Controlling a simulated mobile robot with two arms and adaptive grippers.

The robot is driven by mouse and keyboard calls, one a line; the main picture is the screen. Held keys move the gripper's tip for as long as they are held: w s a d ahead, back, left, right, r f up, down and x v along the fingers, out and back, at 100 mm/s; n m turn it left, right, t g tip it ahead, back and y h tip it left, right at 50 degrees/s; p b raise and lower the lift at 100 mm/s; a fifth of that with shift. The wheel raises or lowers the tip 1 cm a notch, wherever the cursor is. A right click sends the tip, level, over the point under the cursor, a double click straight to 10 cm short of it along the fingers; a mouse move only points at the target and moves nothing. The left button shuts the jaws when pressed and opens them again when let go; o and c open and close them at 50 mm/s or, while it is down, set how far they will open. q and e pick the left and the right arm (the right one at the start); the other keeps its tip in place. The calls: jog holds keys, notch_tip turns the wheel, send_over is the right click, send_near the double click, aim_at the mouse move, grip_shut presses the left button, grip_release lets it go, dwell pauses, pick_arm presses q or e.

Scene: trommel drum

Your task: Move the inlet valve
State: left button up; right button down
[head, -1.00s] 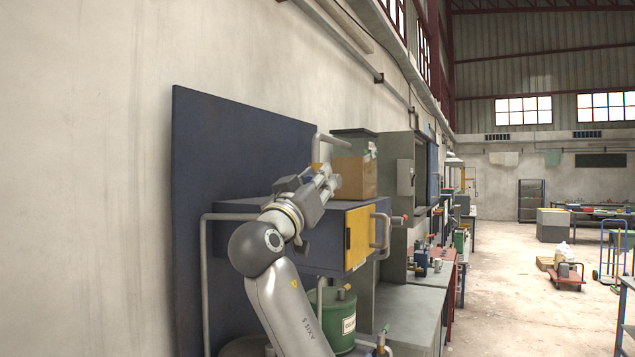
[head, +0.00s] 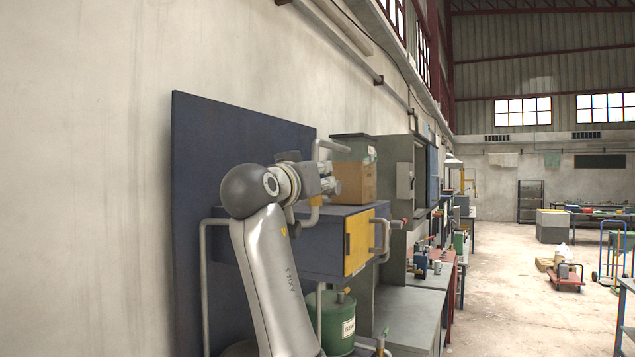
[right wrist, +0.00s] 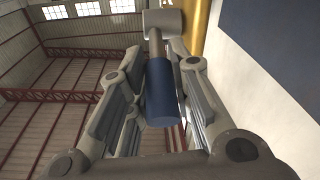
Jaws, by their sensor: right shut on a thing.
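My right gripper (head: 328,184) is above the blue cabinet (head: 270,232) and beside its brass-coloured pipe (head: 314,214). In the right wrist view the inlet valve's blue handle (right wrist: 162,100) lies between the two fingers of my right gripper (right wrist: 158,62), which is shut on it. A grey stem runs from the handle to a pale grey block beside the yellow pipe (right wrist: 195,28). In the head view my gripper hides the handle. My left gripper is not in view.
A cardboard box (head: 355,182) stands on the cabinet just beyond my gripper. A large dark blue panel (head: 225,150) stands behind the cabinet. A yellow door (head: 359,243) with a grey handle is on its front. Open floor (head: 510,310) lies to the right.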

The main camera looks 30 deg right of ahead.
jog(key=shift+w+d+r+g+y, duration=0.15)
jog(key=shift+d+r+g+y, duration=0.1)
jog(key=shift+r+g+y, duration=0.4)
jog(key=shift+w+d+r+g+y, duration=0.1)
jog(key=shift+d+r+g+y, duration=0.2)
jog(key=shift+r+y, duration=0.4)
jog(key=shift+a+f, duration=0.1)
jog(key=c, duration=1.3)
grip_release()
jog(key=shift+f, duration=0.1)
jog(key=v, duration=1.2)
